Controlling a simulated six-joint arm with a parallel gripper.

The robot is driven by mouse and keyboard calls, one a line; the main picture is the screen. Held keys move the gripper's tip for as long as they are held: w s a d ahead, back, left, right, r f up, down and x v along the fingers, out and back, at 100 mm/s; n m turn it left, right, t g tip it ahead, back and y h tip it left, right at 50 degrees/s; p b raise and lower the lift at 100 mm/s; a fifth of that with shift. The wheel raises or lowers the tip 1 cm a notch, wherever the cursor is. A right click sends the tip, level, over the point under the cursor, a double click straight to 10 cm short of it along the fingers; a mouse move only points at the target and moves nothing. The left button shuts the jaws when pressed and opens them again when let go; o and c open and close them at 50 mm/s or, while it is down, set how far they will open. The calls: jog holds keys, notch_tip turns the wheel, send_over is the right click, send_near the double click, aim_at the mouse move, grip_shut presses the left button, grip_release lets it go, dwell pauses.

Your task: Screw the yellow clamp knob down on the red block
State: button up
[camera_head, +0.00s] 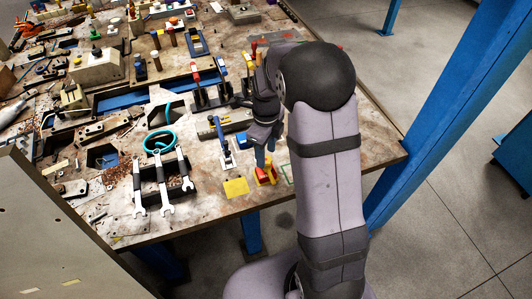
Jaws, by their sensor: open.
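A small red and yellow piece (265,175) stands near the front edge of the workbench, right of a flat yellow square. I take it for the red block with the yellow clamp knob, but it is too small to tell the two parts apart surely. My gripper (261,157) points down just above it, with its fingers open. The fingertips are close over the piece or beside its top; I cannot tell whether they touch it. My wrist and arm cover the bench behind and to the right of it.
The flat yellow square (236,187) lies left of the piece. A blue-handled clamp (222,145) stands behind it. Wrenches (163,185) lie on a dark tray farther left. The workbench (215,205) is cluttered at the back and left, with bare wood along the front edge.

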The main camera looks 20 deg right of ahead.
notch_tip(320, 180, up, 7)
jog(key=b, duration=0.1)
jog(key=shift+f+b, duration=0.2)
jog(key=shift+b, duration=0.1)
dwell(0.4)
